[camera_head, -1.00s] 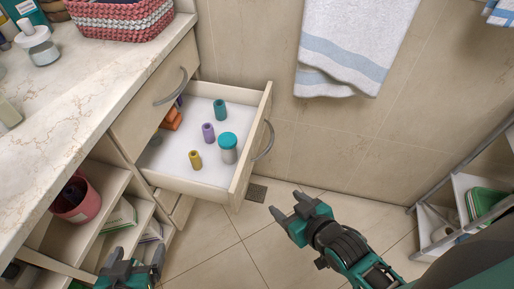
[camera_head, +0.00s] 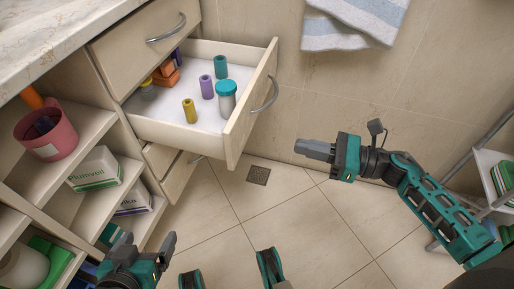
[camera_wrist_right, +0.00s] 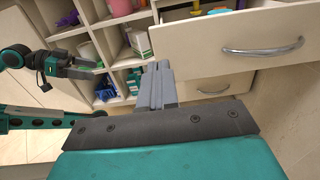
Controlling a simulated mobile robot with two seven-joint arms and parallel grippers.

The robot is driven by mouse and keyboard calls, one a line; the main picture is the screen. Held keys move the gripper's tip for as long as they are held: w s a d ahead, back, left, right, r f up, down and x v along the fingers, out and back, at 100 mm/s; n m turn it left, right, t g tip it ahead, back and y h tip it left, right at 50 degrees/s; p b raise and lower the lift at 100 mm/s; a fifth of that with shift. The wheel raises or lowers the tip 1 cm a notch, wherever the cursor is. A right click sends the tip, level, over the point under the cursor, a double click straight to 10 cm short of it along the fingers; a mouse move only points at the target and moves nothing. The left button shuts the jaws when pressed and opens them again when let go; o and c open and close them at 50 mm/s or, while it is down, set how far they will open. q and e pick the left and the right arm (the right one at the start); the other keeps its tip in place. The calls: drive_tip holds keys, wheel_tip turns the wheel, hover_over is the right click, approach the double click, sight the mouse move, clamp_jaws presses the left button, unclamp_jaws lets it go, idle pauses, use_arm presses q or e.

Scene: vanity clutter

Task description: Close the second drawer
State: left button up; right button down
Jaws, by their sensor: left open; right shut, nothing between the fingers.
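The open second drawer (camera_head: 252,108) is pulled well out below a shut top drawer (camera_head: 150,42). Its curved metal handle (camera_head: 265,95) is on the front panel. The drawer front and handle also show in the right wrist view (camera_wrist_right: 240,65). My right gripper (camera_head: 312,149) is shut and empty, to the right of and below the drawer front, apart from it. Its fingers in the right wrist view (camera_wrist_right: 155,85) point toward the cabinet, left of the handle. My left gripper (camera_head: 150,248) is open and empty, low in front of the shelves.
The drawer holds a teal-lidded jar (camera_head: 227,99), several small cylinders and orange blocks (camera_head: 165,76). Open shelves (camera_head: 75,190) with a pink cup (camera_head: 48,133) and boxes are at left. A rack (camera_head: 492,165) stands at right. Floor between is clear.

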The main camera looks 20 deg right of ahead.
sight(233, 131)
drive_tip(key=x, duration=1.3)
drive_tip(key=shift+w+a, duration=0.3)
drive_tip(key=shift+a, duration=0.1)
